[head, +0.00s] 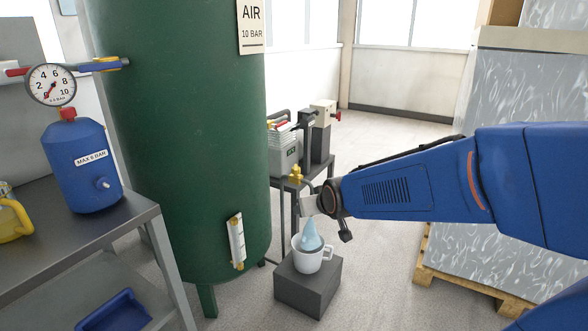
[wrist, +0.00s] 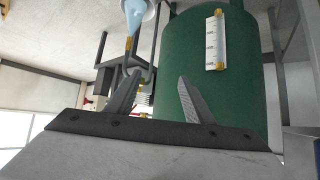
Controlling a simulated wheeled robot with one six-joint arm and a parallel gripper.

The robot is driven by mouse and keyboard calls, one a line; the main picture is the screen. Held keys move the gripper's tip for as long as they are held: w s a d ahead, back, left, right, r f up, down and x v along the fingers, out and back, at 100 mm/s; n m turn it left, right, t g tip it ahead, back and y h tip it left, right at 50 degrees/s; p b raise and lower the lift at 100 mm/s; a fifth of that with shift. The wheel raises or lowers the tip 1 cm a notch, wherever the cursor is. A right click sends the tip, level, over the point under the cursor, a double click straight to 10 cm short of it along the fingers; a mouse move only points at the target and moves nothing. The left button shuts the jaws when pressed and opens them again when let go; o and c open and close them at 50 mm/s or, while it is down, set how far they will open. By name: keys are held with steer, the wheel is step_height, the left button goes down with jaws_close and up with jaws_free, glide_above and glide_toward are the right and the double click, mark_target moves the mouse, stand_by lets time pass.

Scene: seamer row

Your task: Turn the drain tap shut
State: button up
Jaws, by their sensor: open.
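A brass-yellow tap fitting (head: 296,172) shows in the head view above and left of my gripper (head: 308,205). In the wrist view a brass piece (wrist: 129,43) shows beyond the left finger, in line with a pale blue cone of water (wrist: 135,14). In the head view the water (head: 311,237) stands above and in a white mug (head: 308,259), just below my gripper. My gripper (wrist: 160,82) is open, with nothing seen between its fingers. The tap's handle and its angle are hard to make out.
The mug stands on a dark grey block (head: 309,287). A large green air tank (head: 180,130) with a gauge strip (head: 236,241) is close at left. A bench (head: 75,230) holds a blue vessel (head: 82,165). A wrapped pallet load (head: 525,90) stands right.

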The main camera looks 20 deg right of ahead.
steer(key=w+d+f+t, duration=0.2)
steer(key=w+d+t, duration=0.1)
steer(key=w, duration=0.9)
steer(key=m+t+h, duration=0.1)
steer(key=t+h, duration=0.1)
steer(key=t, duration=0.3)
glide_toward(294, 167)
steer(key=w, duration=0.4)
steer(key=w+d, duration=0.1)
steer(key=w, duration=0.3)
steer(key=w+d+f, duration=0.1)
steer(key=w, duration=0.3)
steer(key=shift+w+d+f, duration=0.15)
steer(key=shift+w+d, duration=0.1)
steer(key=shift+w, duration=0.15)
steer(key=shift+c, duration=0.3)
steer(key=c, duration=1)
